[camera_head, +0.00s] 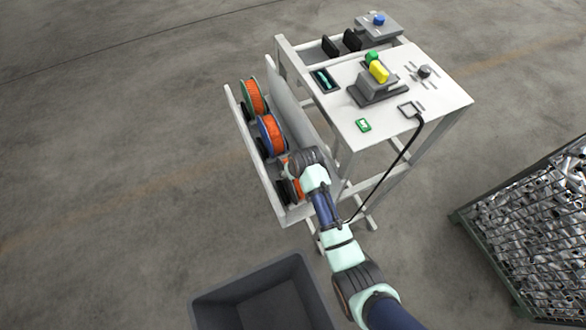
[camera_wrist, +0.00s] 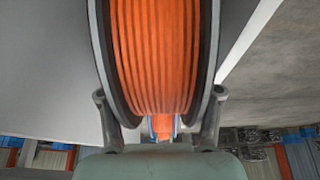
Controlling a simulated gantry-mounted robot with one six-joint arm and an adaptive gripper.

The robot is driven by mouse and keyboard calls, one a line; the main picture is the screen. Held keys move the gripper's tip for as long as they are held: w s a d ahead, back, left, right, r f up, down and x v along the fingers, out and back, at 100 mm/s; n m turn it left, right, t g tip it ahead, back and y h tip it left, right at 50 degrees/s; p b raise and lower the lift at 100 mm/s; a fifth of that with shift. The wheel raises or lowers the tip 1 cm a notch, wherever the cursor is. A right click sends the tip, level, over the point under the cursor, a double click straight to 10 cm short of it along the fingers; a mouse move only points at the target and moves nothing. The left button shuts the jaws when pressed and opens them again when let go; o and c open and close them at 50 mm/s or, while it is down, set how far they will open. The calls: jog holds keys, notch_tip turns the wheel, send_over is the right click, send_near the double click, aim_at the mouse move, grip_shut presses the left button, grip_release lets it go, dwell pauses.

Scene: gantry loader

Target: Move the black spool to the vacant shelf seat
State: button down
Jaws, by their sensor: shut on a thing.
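The black spool (camera_wrist: 155,55), with black flanges and orange winding, fills the upper middle of the wrist view. My gripper (camera_wrist: 160,118) is shut on it, one finger at each flange. In the head view only a sliver of the black spool (camera_head: 298,188) shows beside my wrist, at the near end of the shelf (camera_head: 250,150). My wrist hides the rest and the fingers. A blue-flanged spool (camera_head: 271,135) and a green-flanged spool (camera_head: 254,97) stand upright farther along the shelf. I cannot make out the vacant seat clearly, nor whether the black spool touches the shelf.
A white worktable (camera_head: 440,100) with a yellow-and-green device (camera_head: 378,72) and a hanging black cable (camera_head: 408,150) stands right of the shelf. A dark open bin (camera_head: 210,310) is on the floor below. A mesh crate of metal parts (camera_head: 530,230) is at right. The left floor is clear.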

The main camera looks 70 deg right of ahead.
jog(key=shift+f, duration=0.45)
jog(key=shift+c, duration=0.7)
grip_release()
jog(key=v, duration=1.2)
